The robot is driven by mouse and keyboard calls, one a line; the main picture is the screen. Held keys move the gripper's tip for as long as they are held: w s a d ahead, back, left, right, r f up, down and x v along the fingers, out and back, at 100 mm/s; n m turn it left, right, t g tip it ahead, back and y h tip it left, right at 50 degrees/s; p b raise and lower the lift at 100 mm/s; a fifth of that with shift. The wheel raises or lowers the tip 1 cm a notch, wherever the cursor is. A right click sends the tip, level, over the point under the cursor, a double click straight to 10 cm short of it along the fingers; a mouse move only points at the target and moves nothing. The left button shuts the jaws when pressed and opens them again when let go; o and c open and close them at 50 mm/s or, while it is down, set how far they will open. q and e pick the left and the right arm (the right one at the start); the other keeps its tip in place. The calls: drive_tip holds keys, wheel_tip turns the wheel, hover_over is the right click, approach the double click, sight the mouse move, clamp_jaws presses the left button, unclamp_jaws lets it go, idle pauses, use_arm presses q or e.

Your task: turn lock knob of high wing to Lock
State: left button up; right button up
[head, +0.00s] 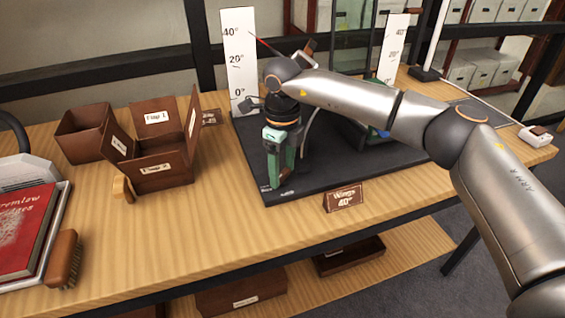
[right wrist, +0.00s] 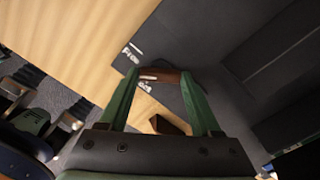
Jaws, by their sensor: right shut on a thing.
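My right gripper (head: 279,183) points down over the front left part of the black base board (head: 330,172). Its green fingers are shut on a small brown bar, seemingly the lock knob (right wrist: 160,76), which shows between the fingertips in the right wrist view. White lettering lies on the black board beside it, too blurred to read. A white scale (head: 238,60) marked 0°, 20° and 40° stands behind the gripper, with a thin red pointer (head: 264,43) near its upper part. My right arm hides much of the wings. My left gripper is not in view.
A brown sign (head: 344,197) reads "Wings 40°" at the board's front edge. A second scale (head: 393,45) stands at the back right. An open brown flap box (head: 160,168), a wooden brush (head: 63,258) and a red book (head: 28,228) lie to the left. Bare tabletop separates them from the board.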

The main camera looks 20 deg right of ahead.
sight(282, 174)
drive_tip(key=n+p, duration=0.1)
drive_tip(key=n, duration=0.4)
drive_tip(key=shift+n, duration=0.3)
drive_tip(key=n, duration=0.4)
drive_tip(key=shift+p, duration=0.35)
drive_tip(key=shift+n, duration=0.3)
drive_tip(key=o, duration=1.4)
wheel_tip(282, 174, up, 13)
drive_tip(key=shift+f+p, duration=0.2)
drive_tip(key=shift+p, duration=0.3)
